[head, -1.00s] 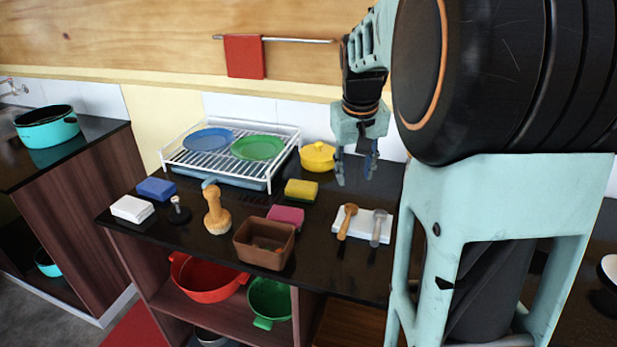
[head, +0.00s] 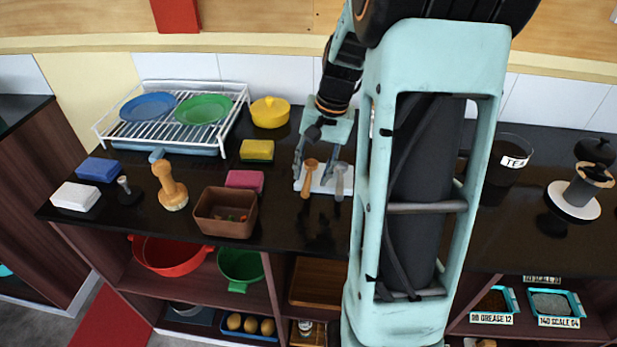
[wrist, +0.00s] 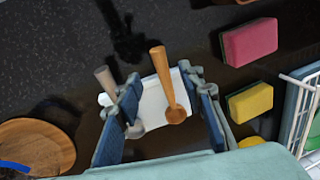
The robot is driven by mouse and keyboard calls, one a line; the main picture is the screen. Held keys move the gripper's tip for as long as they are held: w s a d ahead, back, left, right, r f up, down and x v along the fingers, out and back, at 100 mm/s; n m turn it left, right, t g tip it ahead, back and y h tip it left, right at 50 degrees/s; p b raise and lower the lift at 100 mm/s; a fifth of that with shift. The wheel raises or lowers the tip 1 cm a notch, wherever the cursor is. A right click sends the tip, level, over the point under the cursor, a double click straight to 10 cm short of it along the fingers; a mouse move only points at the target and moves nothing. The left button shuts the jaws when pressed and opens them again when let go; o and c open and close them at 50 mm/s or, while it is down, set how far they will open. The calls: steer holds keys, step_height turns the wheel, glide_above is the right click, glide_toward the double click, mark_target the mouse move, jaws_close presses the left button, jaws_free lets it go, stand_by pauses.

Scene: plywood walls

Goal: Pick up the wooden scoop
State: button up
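The wooden scoop (head: 309,180) lies on a small white rest (head: 325,187) on the dark counter, its handle towards the front edge. In the wrist view the scoop (wrist: 160,75) shows between the fingers, its bowl on the white rest (wrist: 151,112). A grey scoop (head: 340,181) lies beside it. In the wrist view my left finger partly covers this grey scoop (wrist: 106,80). My gripper (head: 314,163) is open above the rest. In the wrist view the open gripper (wrist: 164,88) has its fingers on either side of the wooden scoop, with nothing held.
A brown box (head: 226,225), a pink sponge (head: 244,181), a yellow sponge (head: 257,151) and a yellow pot (head: 270,112) stand left of my gripper. A dish rack (head: 170,141) is farther left. A round wooden item (wrist: 35,147) shows in the wrist view.

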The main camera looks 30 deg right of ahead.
mark_target(307, 185)
steer(key=f, duration=0.3)
steer(key=a+f, duration=0.1)
steer(key=shift+w+f, duration=0.2)
steer(key=shift+w, duration=0.1)
steer(key=shift+c, duration=0.2)
jaws_close()
